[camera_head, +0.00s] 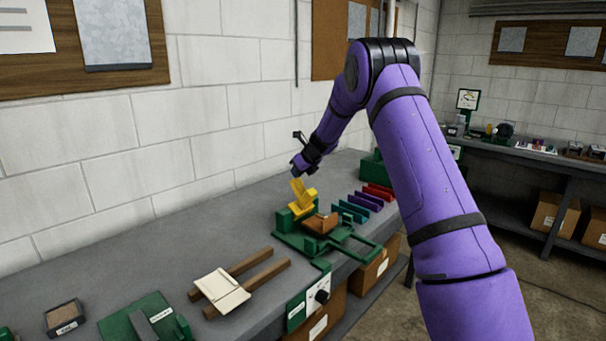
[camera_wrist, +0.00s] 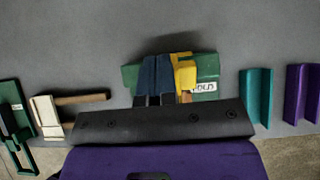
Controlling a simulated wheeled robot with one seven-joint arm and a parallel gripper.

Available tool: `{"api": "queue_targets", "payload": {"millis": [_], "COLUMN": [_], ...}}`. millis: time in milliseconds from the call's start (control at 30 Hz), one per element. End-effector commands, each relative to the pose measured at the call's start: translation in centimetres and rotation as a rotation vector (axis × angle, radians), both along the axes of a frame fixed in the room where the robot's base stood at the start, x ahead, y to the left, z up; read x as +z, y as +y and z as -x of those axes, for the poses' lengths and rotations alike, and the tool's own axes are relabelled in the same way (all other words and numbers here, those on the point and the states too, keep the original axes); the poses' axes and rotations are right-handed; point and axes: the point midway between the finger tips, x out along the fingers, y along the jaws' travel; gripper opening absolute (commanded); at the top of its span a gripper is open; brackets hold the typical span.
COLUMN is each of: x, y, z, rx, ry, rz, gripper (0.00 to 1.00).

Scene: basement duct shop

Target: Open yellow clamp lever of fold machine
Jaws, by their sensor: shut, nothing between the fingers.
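The green fold machine (camera_head: 338,250) stands on the grey bench with a brown folded piece (camera_head: 321,223) on it. Its yellow clamp lever (camera_head: 301,197) rises tilted at the back left of the machine. My gripper (camera_head: 298,170) is just above the lever's top, pointing down. In the wrist view, the dark blue fingers (camera_wrist: 156,78) are together and empty. The yellow lever (camera_wrist: 185,76) shows right beside them, to their right; I cannot tell whether they touch. The green machine (camera_wrist: 206,72) with its label lies below them, partly hidden by my gripper body.
Teal, purple and red strips (camera_head: 367,201) lie right of the machine. Two wooden bars with a pale sheet (camera_head: 222,291) and a green plate (camera_head: 147,319) lie to the left. A block wall (camera_head: 110,150) runs behind the bench (camera_head: 120,258).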

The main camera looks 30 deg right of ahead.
Motion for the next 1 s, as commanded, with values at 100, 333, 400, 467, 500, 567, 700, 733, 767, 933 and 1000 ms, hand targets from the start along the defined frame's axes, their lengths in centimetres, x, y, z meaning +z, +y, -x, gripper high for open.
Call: {"api": "queue_targets", "payload": {"millis": [100, 333, 400, 467, 500, 567, 700, 733, 767, 933, 1000], "x": [-0.8, -0.9, -0.9, -0.8, -0.8, -0.7, -0.6, -0.6, -0.6, -0.6, -0.5], "y": [0.6, 0.8, 0.9, 0.9, 0.9, 1.0, 1.0, 1.0, 1.0, 1.0, 1.0], "z": [-0.9, -2.2, -2.4, -2.5, -2.6, -2.7, -2.8, -2.8, -2.8, -2.8, -2.8], "rx": [0.002, 0.0, 0.0, 0.0, 0.0, -0.001, -0.001, -0.001, -0.001, 0.0, 0.0], "ry": [0.01, 0.008, 0.007, 0.005, 0.004, 0.003, 0.001, 0.001, 0.001, 0.0, -0.001], "rz": [-0.003, -0.001, -0.001, 0.0, 0.0, 0.0, 0.0, 0.0, 0.0, 0.0, 0.0], "gripper": [0.0, 0.0, 0.0, 0.0, 0.0, 0.0, 0.0, 0.0, 0.0, 0.0, 0.0]}}
